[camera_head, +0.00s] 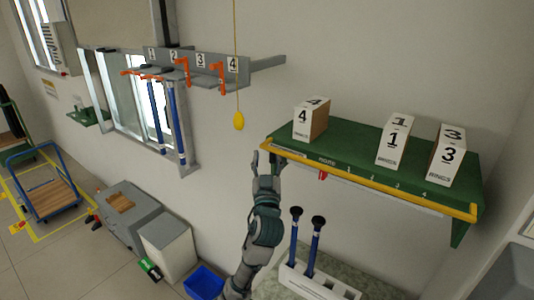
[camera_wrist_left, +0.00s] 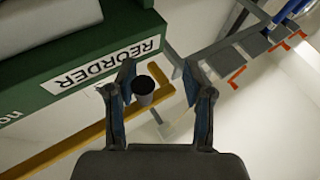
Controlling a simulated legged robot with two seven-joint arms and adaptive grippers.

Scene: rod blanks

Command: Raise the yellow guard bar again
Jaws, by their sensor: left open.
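The yellow guard bar (camera_head: 370,183) runs along the front edge of the green shelf (camera_head: 350,140), level with or just below the shelf top. My left gripper (camera_head: 268,152) is at the bar's left end. In the left wrist view, the yellow bar (camera_wrist_left: 65,148) bends near a dark round grip (camera_wrist_left: 143,87). The open fingers of my left gripper (camera_wrist_left: 160,90) stand on either side of this grip, with a gap at the right finger. Contact at the left finger cannot be told. My right gripper is in neither view.
White boxes numbered 4 (camera_head: 303,122), 1 (camera_head: 391,148) and 3 (camera_head: 447,163) stand on the shelf. A yellow pull knob (camera_head: 238,121) hangs on a cord to the left. Blue rods stand in a white holder (camera_head: 310,284) below.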

